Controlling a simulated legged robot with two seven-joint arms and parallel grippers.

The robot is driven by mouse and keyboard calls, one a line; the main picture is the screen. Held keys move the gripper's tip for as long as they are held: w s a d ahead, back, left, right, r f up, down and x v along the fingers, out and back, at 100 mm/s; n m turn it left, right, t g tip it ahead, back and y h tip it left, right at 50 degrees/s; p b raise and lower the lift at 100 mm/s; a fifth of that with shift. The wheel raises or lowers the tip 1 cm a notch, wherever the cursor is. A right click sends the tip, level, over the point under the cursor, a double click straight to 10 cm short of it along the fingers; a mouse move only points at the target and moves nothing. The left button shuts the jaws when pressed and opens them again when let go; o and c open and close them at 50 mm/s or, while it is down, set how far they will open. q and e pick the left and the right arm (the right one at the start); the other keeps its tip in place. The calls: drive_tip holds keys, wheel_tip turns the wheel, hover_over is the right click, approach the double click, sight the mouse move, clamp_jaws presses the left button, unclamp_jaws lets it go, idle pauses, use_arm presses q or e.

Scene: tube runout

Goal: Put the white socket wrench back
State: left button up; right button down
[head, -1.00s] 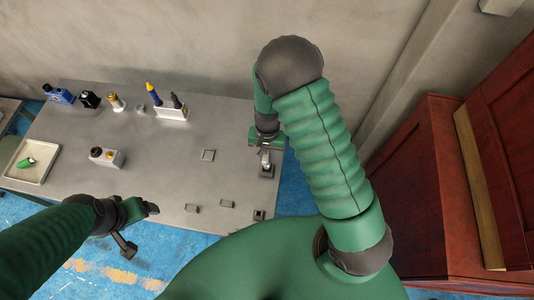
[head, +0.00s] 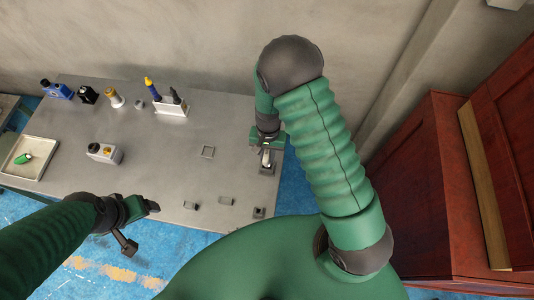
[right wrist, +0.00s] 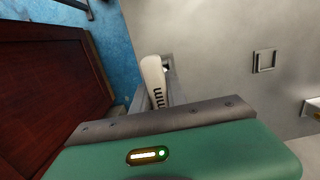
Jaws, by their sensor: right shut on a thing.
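The white socket wrench (right wrist: 154,82) shows in the right wrist view as a pale rounded handle with dark "mm" lettering. My right gripper (head: 266,150) is shut on it at the right end of the grey table. In the head view a small pale part of the wrench (head: 266,158) shows under the gripper. A small square holder (head: 266,171) is right below it; I cannot tell whether the wrench is inside it or above it. In the wrist view, the holder's dark opening (right wrist: 168,62) shows beside the wrench. My left gripper (head: 139,228) is open and empty off the table's front edge.
Bottles, a white rack (head: 171,107) and a grey box (head: 105,153) stand further left. A tray (head: 45,147) holds a green item. A red-brown cabinet (head: 420,170) is at right.

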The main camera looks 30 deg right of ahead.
drive_tip(key=shift+f+b, duration=0.55)
drive_tip(key=shift+f, duration=0.4)
drive_tip(key=shift+c, duration=2.2)
unclamp_jaws()
drive_tip(key=shift+r, duration=0.1)
drive_tip(key=shift+r, duration=0.1)
drive_tip(key=shift+w+d+r+p, duration=0.1)
drive_tip(key=shift+r+p, duration=1.3)
drive_tip(key=shift+r, duration=0.25)
drive_tip(key=shift+w+d+r+p, duration=0.1)
drive_tip(key=shift+w+r+p, duration=0.05)
drive_tip(key=shift+r+p, duration=1.4)
drive_tip(key=shift+w+d+r+p, duration=0.1)
drive_tip(key=shift+r+p, duration=1.2)
drive_tip(key=shift+r, duration=0.4)
